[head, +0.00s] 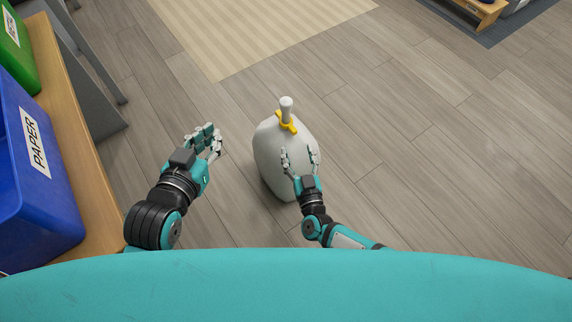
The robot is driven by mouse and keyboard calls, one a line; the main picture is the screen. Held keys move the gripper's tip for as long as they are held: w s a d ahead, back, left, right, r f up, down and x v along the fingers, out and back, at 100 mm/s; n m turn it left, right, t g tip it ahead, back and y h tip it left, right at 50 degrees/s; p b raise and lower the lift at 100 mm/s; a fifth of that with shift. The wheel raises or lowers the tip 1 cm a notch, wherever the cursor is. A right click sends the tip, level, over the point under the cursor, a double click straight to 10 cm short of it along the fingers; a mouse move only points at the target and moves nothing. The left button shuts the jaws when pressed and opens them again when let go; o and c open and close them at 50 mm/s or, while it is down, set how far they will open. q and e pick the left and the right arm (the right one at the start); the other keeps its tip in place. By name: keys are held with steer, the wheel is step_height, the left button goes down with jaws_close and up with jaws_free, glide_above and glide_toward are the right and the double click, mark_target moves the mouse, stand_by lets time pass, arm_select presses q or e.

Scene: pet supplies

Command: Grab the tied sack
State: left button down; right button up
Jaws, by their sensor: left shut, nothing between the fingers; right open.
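The tied sack (269,156) is a pale grey-white bag standing on the wooden floor in the middle of the head view. Its neck (286,106) sticks up and is bound with a yellow tie (287,123). My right gripper (300,158) is open over the near right side of the sack, its fingers pointing toward the tie and covering part of the bag. Whether the fingers touch the sack is not clear. My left gripper (211,139) is shut and empty to the left of the sack, apart from it.
A blue bin labelled PAPER (38,190) and a green bin (14,50) sit on a wooden surface (92,200) at the left. A grey frame (95,110) stands beside it. A beige striped rug (240,30) lies beyond the sack. The floor at the right is clear.

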mark_target(291, 132)
steer(key=b+x, duration=0.1)
steer(key=x, duration=0.4)
steer(key=shift+w+f+b, duration=0.1)
steer(key=shift+w+b, duration=0.05)
steer(key=shift+b, duration=0.15)
steer(key=shift+w+a, duration=0.1)
steer(key=shift+w, duration=0.3)
steer(key=b+x, duration=0.1)
steer(key=x, duration=0.1)
steer(key=b+x, duration=0.2)
steer(key=shift+w+a+f, duration=0.15)
steer(key=shift+w+f, duration=0.05)
steer(key=shift+w, duration=0.25)
arm_select(q)
steer(key=s+r+t+h, duration=0.2)
steer(key=r+t, duration=0.4)
steer(key=r, duration=0.3)
steer(key=s+d+r+t+h, duration=0.1)
steer(key=s+r+t+h, duration=0.1)
steer(key=r+t, duration=0.5)
step_height(291, 132, up, 3)
steer(key=shift+s+d+f+h, duration=0.15)
steer(key=shift+d+h, duration=0.15)
arm_select(e)
jaws_close()
steer(key=shift+s, duration=0.1)
steer(key=shift+r, duration=0.3)
